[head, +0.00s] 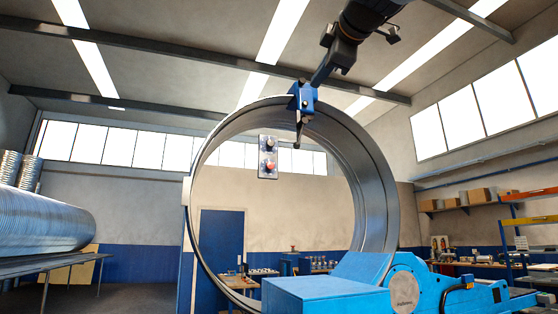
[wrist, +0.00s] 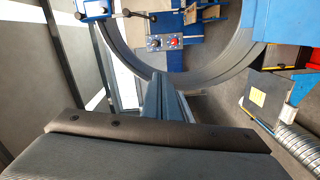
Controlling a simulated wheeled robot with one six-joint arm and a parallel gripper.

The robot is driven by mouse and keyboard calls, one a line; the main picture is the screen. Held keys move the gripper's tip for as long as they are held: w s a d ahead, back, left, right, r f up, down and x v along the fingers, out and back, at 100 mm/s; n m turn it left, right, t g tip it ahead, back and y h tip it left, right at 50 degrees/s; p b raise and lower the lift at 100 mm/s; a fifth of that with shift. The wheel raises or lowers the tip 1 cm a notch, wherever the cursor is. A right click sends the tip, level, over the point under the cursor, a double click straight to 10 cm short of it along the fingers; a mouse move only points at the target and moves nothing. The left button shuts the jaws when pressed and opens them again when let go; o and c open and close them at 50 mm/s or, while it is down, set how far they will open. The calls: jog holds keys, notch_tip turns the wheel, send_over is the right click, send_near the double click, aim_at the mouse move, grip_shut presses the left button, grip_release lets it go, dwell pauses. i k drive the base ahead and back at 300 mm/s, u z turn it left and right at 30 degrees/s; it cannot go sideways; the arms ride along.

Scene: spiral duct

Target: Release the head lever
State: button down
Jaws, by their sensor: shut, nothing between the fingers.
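The head lever (head: 298,133) is a dark rod that hangs down from the blue head block (head: 304,97) at the top of the big steel ring (head: 377,190). In the wrist view the lever (wrist: 125,14) runs sideways from the blue block (wrist: 96,9) and ends in a dark knob. My gripper (head: 316,82) comes down from the upper right, close behind or beside the block in the head view; its fingertips are hard to make out there. In the wrist view my gripper (wrist: 157,80) is shut and empty, below the lever in the picture and apart from it.
A grey control plate (head: 268,157) with a red button is seen through the ring. A blue machine body (head: 325,292) stands below. A large ribbed duct (head: 40,220) lies on a rack at left. Shelves and benches line the right wall.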

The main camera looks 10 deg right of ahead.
aim_at(296, 145)
jog(key=i, duration=1.15)
